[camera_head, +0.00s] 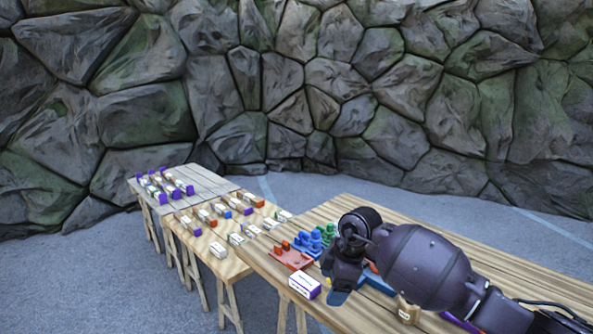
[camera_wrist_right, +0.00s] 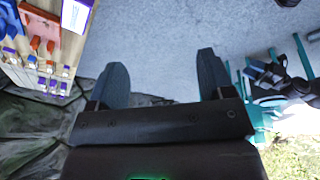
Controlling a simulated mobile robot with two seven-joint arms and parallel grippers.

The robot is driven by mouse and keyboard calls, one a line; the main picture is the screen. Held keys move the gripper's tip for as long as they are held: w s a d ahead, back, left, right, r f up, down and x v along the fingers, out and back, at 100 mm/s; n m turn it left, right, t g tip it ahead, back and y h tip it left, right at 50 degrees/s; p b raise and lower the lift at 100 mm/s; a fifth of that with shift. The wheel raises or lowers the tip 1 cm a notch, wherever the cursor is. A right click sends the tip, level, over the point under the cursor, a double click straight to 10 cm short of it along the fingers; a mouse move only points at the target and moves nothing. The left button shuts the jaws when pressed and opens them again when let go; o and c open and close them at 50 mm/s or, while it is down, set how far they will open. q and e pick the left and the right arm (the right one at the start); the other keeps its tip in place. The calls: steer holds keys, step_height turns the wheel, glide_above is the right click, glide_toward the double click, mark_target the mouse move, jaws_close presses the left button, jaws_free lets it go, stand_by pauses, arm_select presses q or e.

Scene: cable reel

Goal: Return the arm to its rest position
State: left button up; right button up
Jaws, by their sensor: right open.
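My right arm (camera_head: 430,268) comes in from the lower right of the head view, over the nearest wooden table. Its right gripper (camera_head: 338,296) hangs at the table's front edge, beside a white and purple box (camera_head: 305,285). In the right wrist view the gripper (camera_wrist_right: 160,78) shows two dark fingers wide apart, with only grey floor between them. It holds nothing. My left gripper is not in view.
The nearest table (camera_head: 500,268) bears a red block with pegs (camera_head: 291,257), blue parts (camera_head: 308,243) and a tan box (camera_head: 408,311). Two more tables (camera_head: 200,176) with rows of small boxes stand farther left. A stone wall (camera_head: 300,80) closes the back. Floor (camera_head: 90,280) at left is clear.

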steer(key=s+a+r+n+t+y, duration=0.25)
steer(key=a+r+n+y, duration=0.2)
steer(key=r+y, duration=0.4)
steer(key=s+a+r+n+t+y, duration=0.1)
steer(key=a+r+n+t+y, duration=0.25)
steer(key=a+r+y, duration=0.4)
steer(key=s+d+f+m+t+h, duration=0.1)
steer(key=d+f+m+t+h, duration=0.55)
steer(key=d+m, duration=0.3)
steer(key=s+d+f+m+t+h, duration=0.1)
steer(key=d+f+m+t+h, duration=0.4)
steer(key=d+f+m+h, duration=0.4)
steer(key=s+d+f+m+g+h, duration=0.2)
steer(key=s+d+f, duration=0.4)
steer(key=s+f, duration=0.5)
steer(key=s+d+f+m+g+h, duration=0.2)
steer(key=s+d+f+m+g, duration=0.2)
steer(key=s+d+f, duration=0.3)
steer(key=s+f+m, duration=0.1)
steer(key=s+f, duration=0.3)
steer(key=s, duration=0.4)
steer(key=shift+g, duration=0.35)
steer(key=shift+r, duration=0.1)
steer(key=shift+c, duration=0.3)
